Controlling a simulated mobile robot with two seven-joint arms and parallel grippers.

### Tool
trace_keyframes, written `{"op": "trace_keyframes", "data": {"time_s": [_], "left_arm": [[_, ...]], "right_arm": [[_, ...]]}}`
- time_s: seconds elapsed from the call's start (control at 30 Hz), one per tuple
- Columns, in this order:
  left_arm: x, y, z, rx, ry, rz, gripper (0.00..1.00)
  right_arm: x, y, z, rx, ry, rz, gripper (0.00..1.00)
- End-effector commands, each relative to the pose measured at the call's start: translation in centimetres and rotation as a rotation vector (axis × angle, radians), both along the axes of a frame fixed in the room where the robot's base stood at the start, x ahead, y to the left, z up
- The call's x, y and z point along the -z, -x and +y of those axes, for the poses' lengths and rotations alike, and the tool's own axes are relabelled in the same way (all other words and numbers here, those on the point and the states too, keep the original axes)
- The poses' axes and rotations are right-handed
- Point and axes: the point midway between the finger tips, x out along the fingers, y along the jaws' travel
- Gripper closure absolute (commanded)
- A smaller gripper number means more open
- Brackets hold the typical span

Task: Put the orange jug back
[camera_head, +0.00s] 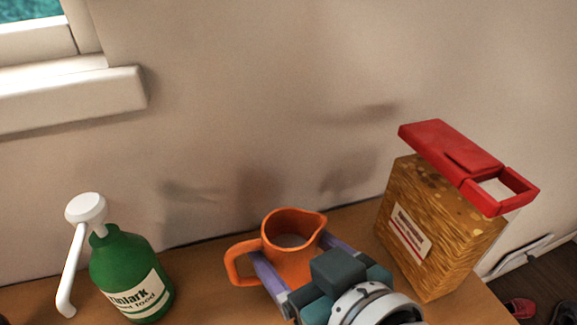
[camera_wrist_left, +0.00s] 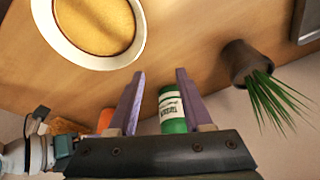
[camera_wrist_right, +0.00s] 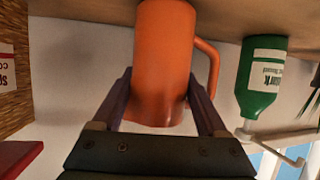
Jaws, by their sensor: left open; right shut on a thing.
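The orange jug (camera_head: 290,262) stands near the back wall in the head view, its handle to the left and its open mouth up. My right gripper (camera_head: 293,258) has its purple fingers on either side of the jug's body and is shut on it. In the right wrist view the jug (camera_wrist_right: 165,50) sits between the two fingers (camera_wrist_right: 160,88), against the wooden counter. I cannot tell whether its base touches the counter. My left gripper (camera_wrist_left: 160,75) is open and empty in its wrist view, above the counter; it is not in the head view.
In the left wrist view are a round white-rimmed dish (camera_wrist_left: 140,30) and a potted plant (camera_wrist_left: 238,62) on the counter.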

Motion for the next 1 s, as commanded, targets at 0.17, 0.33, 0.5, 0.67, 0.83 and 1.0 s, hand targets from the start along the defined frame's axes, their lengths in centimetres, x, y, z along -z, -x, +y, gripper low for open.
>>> {"op": "trace_keyframes", "data": {"time_s": [0.17,0.33,0.5,0.67,0.83,1.0], "left_arm": [[0.3,0.0,0.0,-0.001,0.000,-0.001,0.50],[0.2,-0.1,-0.1,-0.003,0.004,-0.001,0.50],[0.1,-0.1,-0.2,-0.006,0.010,-0.002,0.50],[-0.1,-0.1,-0.3,-0.007,0.010,-0.003,0.50],[-0.8,-0.1,-0.3,-0.007,0.010,-0.003,0.50],[-1.8,-0.1,-0.2,-0.006,0.009,-0.003,0.50]], "right_arm": [[0.3,-0.1,0.0,0.000,-0.001,-0.003,1.00],[0.3,0.0,0.0,0.000,-0.001,0.000,0.07],[0.3,0.0,0.0,0.000,-0.001,0.000,0.00],[0.0,0.0,0.0,0.000,-0.001,0.000,0.00],[-0.9,1.5,-0.9,0.000,0.001,0.002,0.00],[-2.4,4.7,-2.6,-0.002,0.003,0.003,0.00]]}}
